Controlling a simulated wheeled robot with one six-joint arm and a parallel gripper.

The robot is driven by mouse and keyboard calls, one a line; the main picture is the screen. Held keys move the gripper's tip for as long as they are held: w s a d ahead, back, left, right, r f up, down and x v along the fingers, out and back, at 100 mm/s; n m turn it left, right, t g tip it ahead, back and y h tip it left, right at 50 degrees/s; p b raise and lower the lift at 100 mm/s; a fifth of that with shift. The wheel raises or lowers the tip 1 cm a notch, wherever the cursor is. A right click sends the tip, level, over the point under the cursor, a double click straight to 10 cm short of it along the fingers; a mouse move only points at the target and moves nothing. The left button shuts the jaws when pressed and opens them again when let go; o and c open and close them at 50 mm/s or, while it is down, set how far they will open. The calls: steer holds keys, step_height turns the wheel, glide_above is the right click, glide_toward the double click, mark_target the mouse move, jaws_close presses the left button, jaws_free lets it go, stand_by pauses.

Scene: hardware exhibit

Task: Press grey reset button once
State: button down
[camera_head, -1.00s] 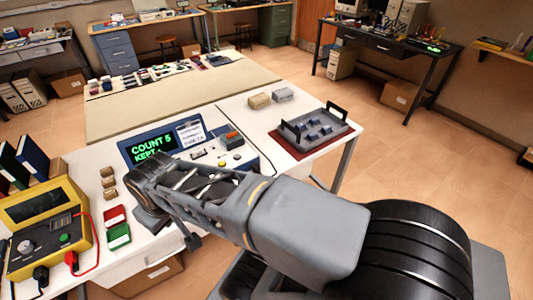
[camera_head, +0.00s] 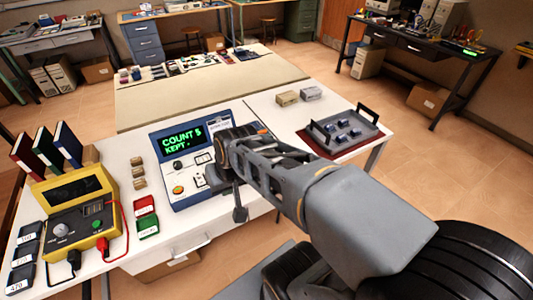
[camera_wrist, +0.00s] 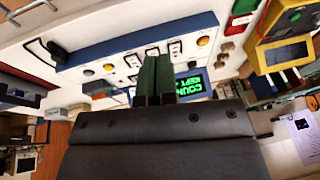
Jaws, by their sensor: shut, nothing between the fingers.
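The blue-framed control panel (camera_head: 190,203) stands on the white table, with a green display (camera_head: 182,137) reading COUNT 5 and KEPT. A dark knob (camera_head: 178,165) and a red-and-yellow button (camera_head: 178,189) are on its left part; my arm covers its right part. I cannot tell whether this is the reset button. My gripper (camera_wrist: 158,60) is shut and empty, its fingers in front of the panel. Contact with the panel cannot be told.
A yellow meter (camera_head: 85,205) with red and black leads stands left of the panel. Red and green blocks (camera_head: 146,215) lie between them. A grey tray (camera_head: 345,132) on a dark red mat is at the right. Small boxes (camera_head: 288,98) stand behind it.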

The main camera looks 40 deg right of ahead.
steer(key=w+d+r+m+t+y+p, duration=0.25)
steer(key=w+d+m+p, duration=0.45)
steer(key=w+m, duration=0.6)
steer(key=w+d+f+m+t+h+p, duration=0.1)
steer(key=d+f+m, duration=0.2)
steer(key=d+m, duration=0.2)
steer(key=w+d+f+m+t+h, duration=0.1)
steer(key=d+f+m+t+h, duration=0.1)
steer(key=d+m, duration=0.4)
steer(key=d+f, duration=0.1)
steer(key=d, duration=0.4)
steer(key=shift+w+d+m+p, duration=0.25)
steer(key=shift+w+m+p, duration=0.05)
steer(key=shift+w+p, duration=0.1)
steer(key=shift+f, duration=0.2)
step_height(320, 180, down, 8)
steer(key=b, duration=0.6)
steer(key=shift+r, duration=0.2)
steer(key=shift+f+b, duration=0.45)
steer(key=shift+b, duration=0.15)
